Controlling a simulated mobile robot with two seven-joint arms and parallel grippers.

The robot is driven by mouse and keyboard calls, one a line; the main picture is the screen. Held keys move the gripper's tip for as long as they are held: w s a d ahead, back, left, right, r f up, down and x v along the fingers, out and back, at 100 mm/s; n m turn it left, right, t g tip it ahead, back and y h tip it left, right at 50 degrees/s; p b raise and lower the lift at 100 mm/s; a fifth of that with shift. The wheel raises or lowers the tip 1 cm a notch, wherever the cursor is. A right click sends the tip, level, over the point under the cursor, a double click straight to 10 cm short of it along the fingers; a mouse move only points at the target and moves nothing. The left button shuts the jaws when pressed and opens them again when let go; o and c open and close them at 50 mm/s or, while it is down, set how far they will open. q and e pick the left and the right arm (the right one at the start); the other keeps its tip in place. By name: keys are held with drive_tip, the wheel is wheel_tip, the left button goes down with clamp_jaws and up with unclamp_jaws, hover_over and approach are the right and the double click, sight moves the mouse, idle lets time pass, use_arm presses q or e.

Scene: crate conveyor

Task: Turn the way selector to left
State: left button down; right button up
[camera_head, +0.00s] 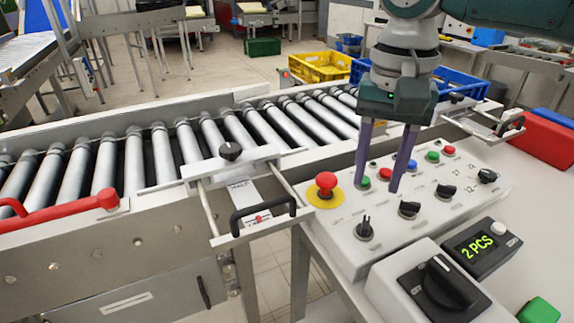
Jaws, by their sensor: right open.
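A white control panel (465,208) carries several black selector knobs; their labels are too small to read, so I cannot tell which is the way selector. One black knob (365,231) has an upright lever at the panel's near left. Others follow to the right: a second (409,209), a third (446,191) and a fourth (487,176). A large black rotary knob (441,287) sits on a separate grey box in front. My right gripper (378,188) points down, open and empty, over the panel's left part, by the green and red buttons. My left gripper is out of view.
A red mushroom button (326,182) on a yellow base stands left of my right gripper. A display (473,246) reads "2PCS". A yellow crate (318,68) is at the back.

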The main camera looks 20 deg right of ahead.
sight(366, 222)
wheel_tip(366, 222, down, 8)
drive_tip(key=shift+f+b, duration=0.2)
drive_tip(key=shift+b, duration=0.4)
clamp_jaws()
